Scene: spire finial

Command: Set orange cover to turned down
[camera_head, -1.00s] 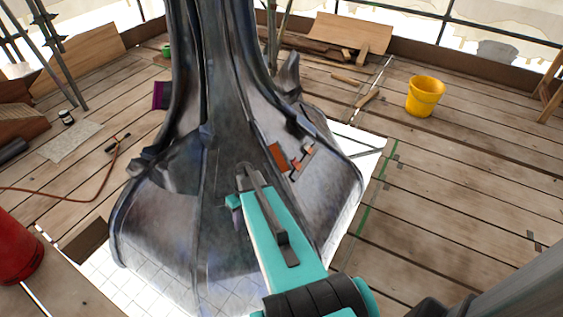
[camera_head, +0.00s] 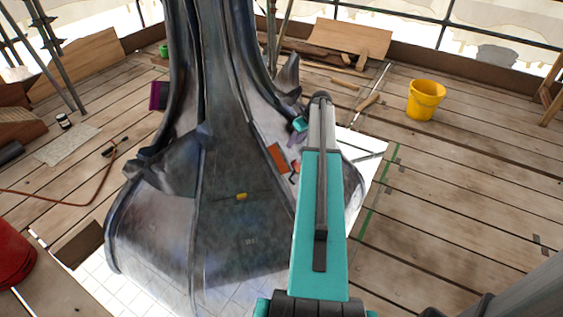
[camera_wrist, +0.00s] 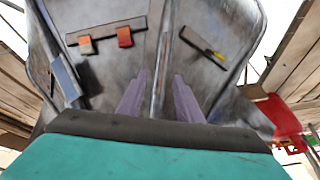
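An orange plate (camera_head: 278,157) lies on the sloping face of the dark metal finial (camera_head: 235,245) in the head view. The wrist view shows a narrow bar on the finial with a lighter orange tab (camera_wrist: 86,45) and a red-orange tab (camera_wrist: 124,37). I cannot tell for sure which of these is the orange cover, or which way it is turned. My gripper (camera_wrist: 159,85) has its two purple fingers apart, with nothing seen between them. It is in front of the finial, below the tabs in the wrist view. In the head view my arm partly hides the bar.
A small yellow piece (camera_head: 241,196) sits on the neighbouring finial face and also shows in the wrist view (camera_wrist: 215,55). A blue-grey plate (camera_wrist: 65,77) is at the wrist view's left. A yellow bucket (camera_head: 426,99) stands on the plank floor. A red container (camera_head: 14,255) is at left.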

